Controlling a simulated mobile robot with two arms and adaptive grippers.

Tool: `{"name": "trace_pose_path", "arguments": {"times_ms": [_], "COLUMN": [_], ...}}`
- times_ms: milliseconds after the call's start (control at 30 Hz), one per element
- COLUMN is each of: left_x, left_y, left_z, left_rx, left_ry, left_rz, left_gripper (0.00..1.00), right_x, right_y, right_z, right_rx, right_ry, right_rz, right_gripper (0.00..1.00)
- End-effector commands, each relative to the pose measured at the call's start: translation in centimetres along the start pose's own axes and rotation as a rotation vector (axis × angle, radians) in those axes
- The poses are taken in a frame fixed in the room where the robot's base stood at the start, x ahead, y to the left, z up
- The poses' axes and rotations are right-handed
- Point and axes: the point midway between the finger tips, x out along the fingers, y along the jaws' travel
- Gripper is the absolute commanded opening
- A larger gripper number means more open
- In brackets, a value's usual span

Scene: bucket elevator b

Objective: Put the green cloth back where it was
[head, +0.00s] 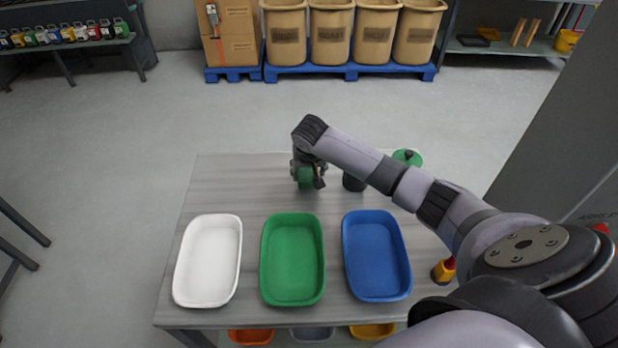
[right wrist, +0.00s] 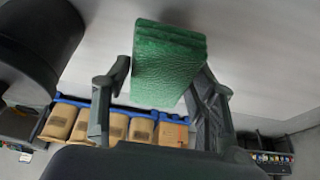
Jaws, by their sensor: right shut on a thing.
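The green cloth (right wrist: 168,62) is a folded, textured block between the fingers of my right gripper (right wrist: 160,95). In the head view the cloth (head: 306,176) shows at the tip of my right gripper (head: 308,172), over the back part of the table (head: 250,180). The gripper is shut on it. I cannot tell whether the cloth touches the tabletop. My left gripper is not in view.
A white tray (head: 208,262), a green tray (head: 293,262) and a blue tray (head: 377,258) stand in a row along the front. A dark cylinder (head: 353,182) stands close to the right of the gripper, and a green-topped item (head: 408,157) is partly behind my arm. The table's back left is clear.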

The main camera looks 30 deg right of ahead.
Motion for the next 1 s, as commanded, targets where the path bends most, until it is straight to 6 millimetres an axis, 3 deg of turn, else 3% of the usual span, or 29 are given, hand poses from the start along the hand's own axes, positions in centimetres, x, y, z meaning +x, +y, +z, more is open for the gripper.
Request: {"name": "trace_pose_path", "arguments": {"times_ms": [233, 633, 667, 1000], "left_x": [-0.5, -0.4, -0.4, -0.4], "left_y": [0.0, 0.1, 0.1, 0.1], "left_z": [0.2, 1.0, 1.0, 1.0], "left_rx": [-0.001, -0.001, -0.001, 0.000], "left_ry": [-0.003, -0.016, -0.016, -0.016], "left_rz": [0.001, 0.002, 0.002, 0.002], "left_gripper": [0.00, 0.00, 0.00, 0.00], "right_x": [3.1, 3.7, 3.7, 3.6], "right_y": [0.0, 0.0, 0.0, 0.0], "right_z": [1.4, 1.6, 1.6, 1.6], "right_rx": [0.000, 0.000, 0.000, -0.001], "right_ry": [-0.002, -0.002, -0.002, -0.001], "right_rz": [0.001, 0.000, 0.000, 0.001], "right_gripper": [0.30, 0.30, 0.54, 0.73]}}
